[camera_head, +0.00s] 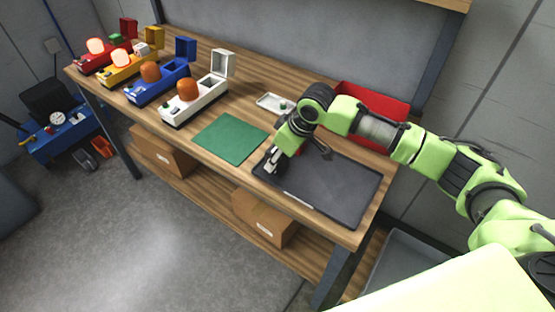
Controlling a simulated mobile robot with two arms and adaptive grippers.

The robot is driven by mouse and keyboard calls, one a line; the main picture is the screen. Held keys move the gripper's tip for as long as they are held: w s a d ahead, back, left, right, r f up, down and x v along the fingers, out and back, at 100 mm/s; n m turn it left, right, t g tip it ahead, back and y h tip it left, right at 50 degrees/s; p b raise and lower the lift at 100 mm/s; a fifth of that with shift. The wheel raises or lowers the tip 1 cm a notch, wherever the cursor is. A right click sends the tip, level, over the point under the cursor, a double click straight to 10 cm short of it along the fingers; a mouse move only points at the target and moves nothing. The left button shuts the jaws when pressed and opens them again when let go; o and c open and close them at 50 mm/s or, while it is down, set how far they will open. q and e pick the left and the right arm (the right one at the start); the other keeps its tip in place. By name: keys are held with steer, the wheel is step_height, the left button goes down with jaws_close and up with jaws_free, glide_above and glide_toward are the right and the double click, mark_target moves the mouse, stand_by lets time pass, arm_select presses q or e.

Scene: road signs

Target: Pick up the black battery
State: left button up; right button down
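I cannot make out a black battery clearly; anything dark under the gripper blends with the tray or is hidden by the arm. A small red thing shows partly behind the gripper, mostly hidden. My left gripper is not in view.
Several warning lamps in red, yellow, blue and white (195,106) housings stand along the bench's left. A green mat (230,139) lies beside the tray. A small white tray (270,102) and a red bin (375,103) are behind. Cardboard boxes (265,217) sit on the lower shelf.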

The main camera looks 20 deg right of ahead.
steer(key=shift+w+r, duration=0.1)
steer(key=shift+r, duration=0.4)
steer(key=s+a+r+b, duration=0.2)
steer(key=a+r, duration=0.3)
steer(key=a, duration=0.1)
steer(key=s+a+r+b, duration=0.2)
steer(key=s+a+r, duration=0.1)
steer(key=a+r, duration=0.3)
steer(key=shift+s+a+r, duration=0.25)
steer(key=shift+s+a, duration=0.05)
steer(key=shift+a, duration=0.15)
